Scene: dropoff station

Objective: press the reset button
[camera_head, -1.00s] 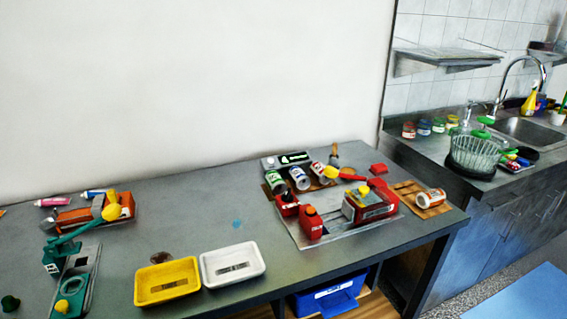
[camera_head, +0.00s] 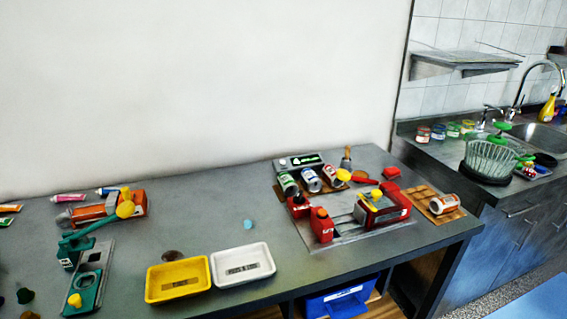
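No label marked reset is readable, so I cannot tell which part is the reset button. A red machine with a yellow knob (camera_head: 376,194) on top stands on a grey plate (camera_head: 350,235) at the right of the table. A yellow round piece (camera_head: 343,174) is behind it, near several cans. Another yellow round knob (camera_head: 125,209) is on the orange device (camera_head: 90,213) at the left. A small yellow knob (camera_head: 74,299) is on the green device (camera_head: 88,283) at the front left. Neither of my grippers is in view.
A yellow tray (camera_head: 178,297) and a white tray (camera_head: 268,278) lie near the table's front edge. A white jar (camera_head: 443,204) lies on a wooden rack (camera_head: 420,193). A blue bin (camera_head: 340,311) is under the table. The table's middle back is clear.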

